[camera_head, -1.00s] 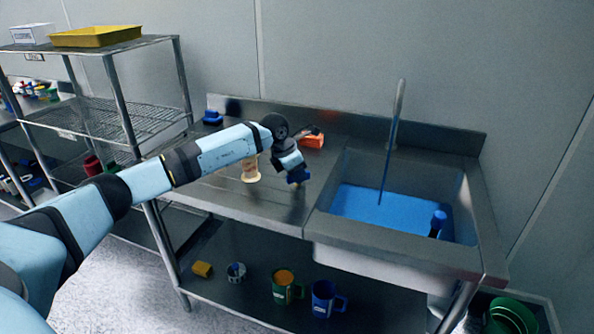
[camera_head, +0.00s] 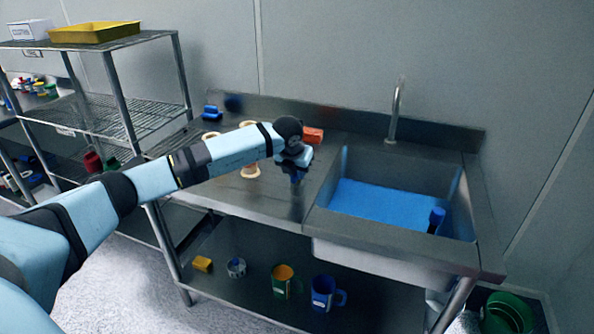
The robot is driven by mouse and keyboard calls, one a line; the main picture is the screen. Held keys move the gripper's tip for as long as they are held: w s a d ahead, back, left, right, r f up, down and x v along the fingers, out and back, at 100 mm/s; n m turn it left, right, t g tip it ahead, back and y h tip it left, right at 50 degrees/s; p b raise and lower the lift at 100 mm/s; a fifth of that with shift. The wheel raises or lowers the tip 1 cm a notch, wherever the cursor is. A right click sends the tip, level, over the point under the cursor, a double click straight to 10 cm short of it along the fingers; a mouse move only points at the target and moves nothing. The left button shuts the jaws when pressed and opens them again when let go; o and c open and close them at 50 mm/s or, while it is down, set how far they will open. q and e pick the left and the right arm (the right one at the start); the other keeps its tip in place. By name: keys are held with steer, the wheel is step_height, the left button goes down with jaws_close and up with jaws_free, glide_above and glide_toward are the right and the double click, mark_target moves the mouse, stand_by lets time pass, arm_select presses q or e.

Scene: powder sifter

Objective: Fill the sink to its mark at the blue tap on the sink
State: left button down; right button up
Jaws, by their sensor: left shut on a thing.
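The sink (camera_head: 474,200) is set in the right part of the steel bench. Blue water (camera_head: 380,205) covers its floor. The spout (camera_head: 395,115) rises behind the basin, and no stream shows below it. A blue upright piece (camera_head: 436,219) stands at the basin's right front side; I cannot make out a mark. My left gripper (camera_head: 297,174) is over the bench just left of the basin, pointing down. It is shut on a small blue part, apparently the blue tap, mostly hidden by the gripper. My right gripper is not in view.
Pale cups (camera_head: 250,168) and an orange block (camera_head: 313,135) stand near my left arm. A blue object (camera_head: 211,112) is at the bench's back left. A wire rack (camera_head: 110,115) is at left.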

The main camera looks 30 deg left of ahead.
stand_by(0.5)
arm_select(q)
steer(key=c, duration=1.1)
jaws_free()
steer(key=shift+o, duration=0.2)
steer(key=shift+r, duration=0.1)
steer(key=v, duration=1.3)
steer(key=shift+s+d+r, duration=0.15)
steer(key=shift+d+r, duration=0.1)
steer(key=shift+r, duration=0.05)
